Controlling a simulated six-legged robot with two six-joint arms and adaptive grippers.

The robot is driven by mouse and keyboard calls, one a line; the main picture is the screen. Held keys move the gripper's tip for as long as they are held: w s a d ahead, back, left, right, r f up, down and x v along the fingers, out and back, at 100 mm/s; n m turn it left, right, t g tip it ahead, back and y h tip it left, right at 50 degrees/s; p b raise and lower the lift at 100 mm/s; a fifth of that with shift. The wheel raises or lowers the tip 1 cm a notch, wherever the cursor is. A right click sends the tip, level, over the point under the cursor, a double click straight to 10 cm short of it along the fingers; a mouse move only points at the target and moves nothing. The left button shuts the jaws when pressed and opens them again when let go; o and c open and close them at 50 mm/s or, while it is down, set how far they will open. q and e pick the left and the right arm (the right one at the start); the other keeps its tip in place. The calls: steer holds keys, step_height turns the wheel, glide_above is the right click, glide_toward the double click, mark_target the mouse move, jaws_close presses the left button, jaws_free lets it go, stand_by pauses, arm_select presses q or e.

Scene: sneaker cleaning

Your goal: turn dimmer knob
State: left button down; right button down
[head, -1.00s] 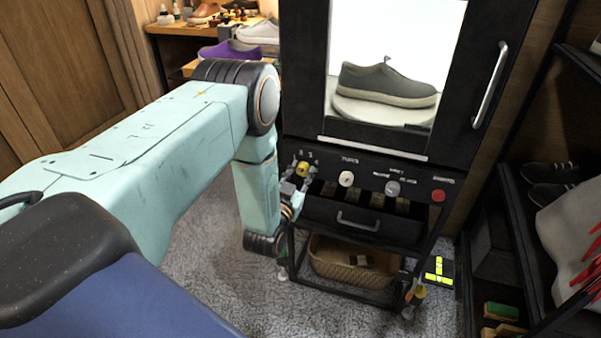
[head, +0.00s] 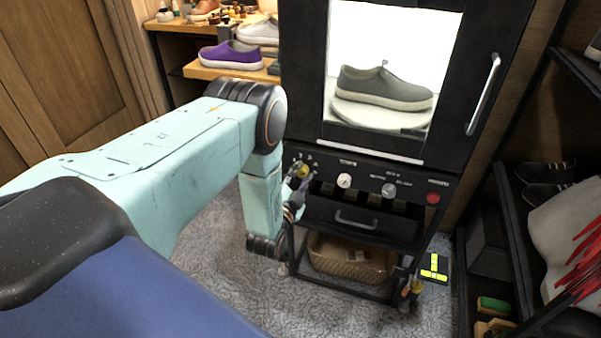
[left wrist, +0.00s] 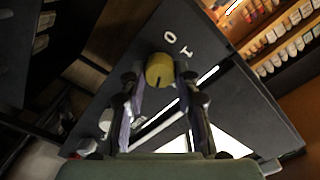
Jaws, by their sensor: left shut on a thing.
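A yellow knob (head: 304,171) sits at the left end of the black cabinet's control panel (head: 322,172). In the left wrist view the knob (left wrist: 159,70) shows a dark index line and stands beside white marks on the panel. My left gripper (head: 296,182) is at this knob in the head view. In the left wrist view its two fingers (left wrist: 159,80) lie on either side of the knob and are shut on it. Which printed mark the index line points to is unclear. My right gripper is not in view.
A white knob (head: 344,181), a grey knob (head: 389,190) and a red button (head: 433,198) sit further right on the panel. Above is a lit window with a grey shoe (head: 384,88). Below are a drawer handle (head: 356,220) and a basket (head: 350,258). A dark shelf stands at right.

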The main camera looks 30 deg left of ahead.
arm_select(q)
steer(key=shift+m, duration=0.5)
steer(key=c, duration=1)
jaws_free()
steer(key=v, duration=1.2)
steer(key=shift+f, duration=0.15)
